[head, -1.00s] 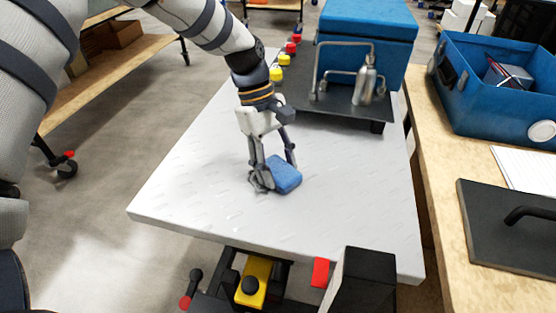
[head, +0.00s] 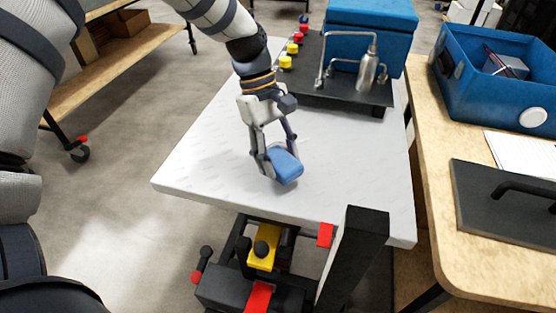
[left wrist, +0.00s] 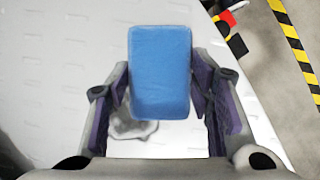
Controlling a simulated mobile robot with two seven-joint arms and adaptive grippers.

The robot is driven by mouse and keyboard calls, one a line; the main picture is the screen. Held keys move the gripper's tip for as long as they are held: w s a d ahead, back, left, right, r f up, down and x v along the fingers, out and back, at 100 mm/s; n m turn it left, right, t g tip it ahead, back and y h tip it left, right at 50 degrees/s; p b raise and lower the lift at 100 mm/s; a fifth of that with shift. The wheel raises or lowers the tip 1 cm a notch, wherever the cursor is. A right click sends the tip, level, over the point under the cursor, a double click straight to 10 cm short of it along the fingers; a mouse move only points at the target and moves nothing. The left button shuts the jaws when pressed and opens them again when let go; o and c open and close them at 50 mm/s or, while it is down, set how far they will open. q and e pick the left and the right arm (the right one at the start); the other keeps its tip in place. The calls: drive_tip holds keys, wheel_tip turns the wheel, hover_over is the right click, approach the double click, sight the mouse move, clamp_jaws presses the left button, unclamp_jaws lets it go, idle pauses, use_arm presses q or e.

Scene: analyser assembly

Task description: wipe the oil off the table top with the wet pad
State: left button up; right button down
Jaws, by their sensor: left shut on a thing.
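My left gripper (head: 276,166) is shut on the blue pad (head: 289,171), a rounded block, over the front half of the white table top (head: 205,165). In the left wrist view the pad (left wrist: 160,70) sits between the two fingers. I cannot tell whether its underside touches the table. A grey, irregular patch (left wrist: 132,128) shows just below the pad in that view; it may be oil. Faint pale marks are scattered over the table top. What lies under the pad is hidden. My right gripper is not in view.
A dark tray (head: 312,92) with a metal bottle (head: 367,72) and a blue box (head: 372,35) takes up the table's far end. A wooden bench (head: 440,205) with a blue bin (head: 480,105) stands at the right. The table's left side is clear.

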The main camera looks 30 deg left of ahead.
sight(284, 162)
use_arm(q)
drive_tip(key=shift+w+r, duration=0.1)
drive_tip(key=shift+r, duration=2.6)
